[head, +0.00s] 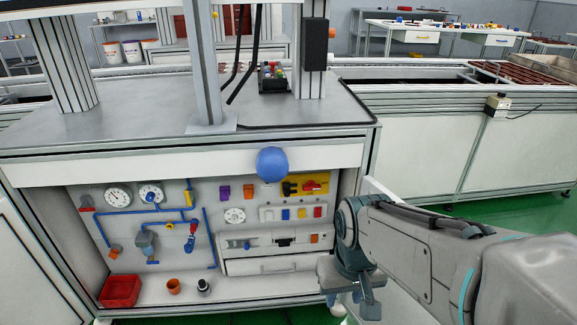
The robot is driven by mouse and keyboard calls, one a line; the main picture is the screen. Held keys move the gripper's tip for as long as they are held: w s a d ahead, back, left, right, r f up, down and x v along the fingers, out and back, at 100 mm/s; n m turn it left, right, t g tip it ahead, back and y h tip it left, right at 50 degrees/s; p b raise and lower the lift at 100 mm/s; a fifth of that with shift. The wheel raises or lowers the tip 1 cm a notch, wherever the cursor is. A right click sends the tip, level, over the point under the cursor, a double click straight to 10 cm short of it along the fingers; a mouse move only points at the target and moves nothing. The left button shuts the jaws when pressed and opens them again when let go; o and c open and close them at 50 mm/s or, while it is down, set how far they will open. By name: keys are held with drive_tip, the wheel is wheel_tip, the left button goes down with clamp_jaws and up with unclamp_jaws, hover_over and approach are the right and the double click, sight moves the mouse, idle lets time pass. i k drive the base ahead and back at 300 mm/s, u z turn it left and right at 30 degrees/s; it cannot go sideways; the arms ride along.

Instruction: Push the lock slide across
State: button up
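I cannot tell for sure which part is the lock slide. A grey unit (270,241) low on the back panel has a small blue part (247,245), a black part (284,241) and an orange part (314,238) on its face. A yellow plate (316,181) above it carries black and red parts. My arm reaches in from the right, and my gripper (352,293) hangs at the right edge of the cabinet opening, right of the grey unit and apart from those parts. Its fingertips are too unclear to show whether it is open.
A blue ball (272,164) shows before the bench's front edge. Gauges, blue pipes (130,212) and coloured switches fill the panel. A red bin (121,291), an orange pot (173,286) and a small dark item (203,285) stand on the cabinet floor. A conveyor (470,145) runs behind.

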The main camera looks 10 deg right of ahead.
sight(286, 186)
drive_tip(key=z, duration=0.05)
drive_tip(key=k, duration=1.05)
drive_tip(key=u, duration=1.1)
drive_tip(key=i, duration=1.65)
drive_tip(key=z, duration=0.6)
